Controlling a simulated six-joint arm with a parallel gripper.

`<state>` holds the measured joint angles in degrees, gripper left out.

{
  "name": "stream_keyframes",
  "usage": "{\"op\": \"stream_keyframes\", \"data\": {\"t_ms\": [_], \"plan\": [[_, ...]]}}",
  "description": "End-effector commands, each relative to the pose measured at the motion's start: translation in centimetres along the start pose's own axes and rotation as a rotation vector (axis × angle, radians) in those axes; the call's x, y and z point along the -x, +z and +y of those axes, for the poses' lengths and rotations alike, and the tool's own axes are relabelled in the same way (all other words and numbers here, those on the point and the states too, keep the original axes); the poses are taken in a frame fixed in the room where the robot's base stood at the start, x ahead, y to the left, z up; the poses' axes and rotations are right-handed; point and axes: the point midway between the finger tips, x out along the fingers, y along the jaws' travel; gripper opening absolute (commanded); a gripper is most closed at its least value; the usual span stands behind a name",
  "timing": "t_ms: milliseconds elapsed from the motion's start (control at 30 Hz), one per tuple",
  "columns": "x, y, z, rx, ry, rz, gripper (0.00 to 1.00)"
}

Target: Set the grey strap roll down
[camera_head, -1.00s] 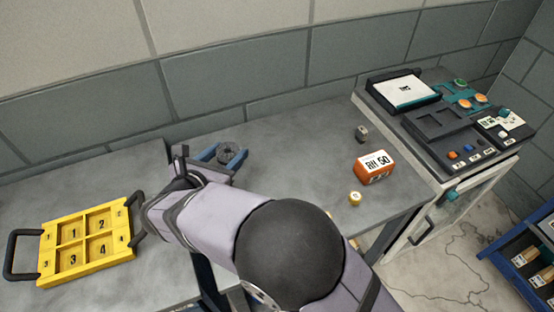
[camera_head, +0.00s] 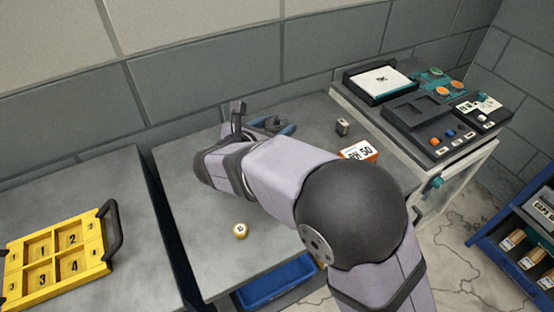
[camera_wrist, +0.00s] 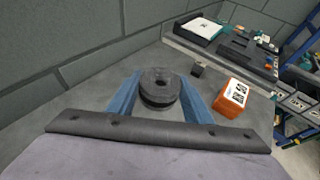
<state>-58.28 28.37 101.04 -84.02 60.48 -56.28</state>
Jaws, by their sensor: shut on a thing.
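In the head view the roll (camera_head: 275,121) and gripper (camera_head: 270,126) are over the back part of the right grey worktop, near the wall. I cannot tell whether the roll's underside touches the worktop.
A small grey block (camera_head: 342,127) and an orange box with a white label (camera_head: 358,150) are right of the roll. A yellow-topped piece (camera_head: 240,230) is nearer the front. A yellow numbered tray (camera_head: 108,265) lies left. A control cabinet (camera_head: 425,115) stands at right.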

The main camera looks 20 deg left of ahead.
Motion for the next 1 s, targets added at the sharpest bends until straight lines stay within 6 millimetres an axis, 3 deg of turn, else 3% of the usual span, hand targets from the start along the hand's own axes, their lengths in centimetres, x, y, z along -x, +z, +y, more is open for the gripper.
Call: {"op": "stream_keyframes", "data": {"t_ms": [167, 433, 767, 1000], "plan": [[-0.5, -1.2, 0.0, 0.004, -0.001, 0.000, 0.20], [-2.0, -4.9, 0.0, 0.004, -0.001, 0.000, 0.20], [-2.5, -6.0, 0.0, 0.000, 0.000, -0.001, 0.20], [-3.5, -8.5, 0.0, 0.003, -0.001, -0.001, 0.20]]}}
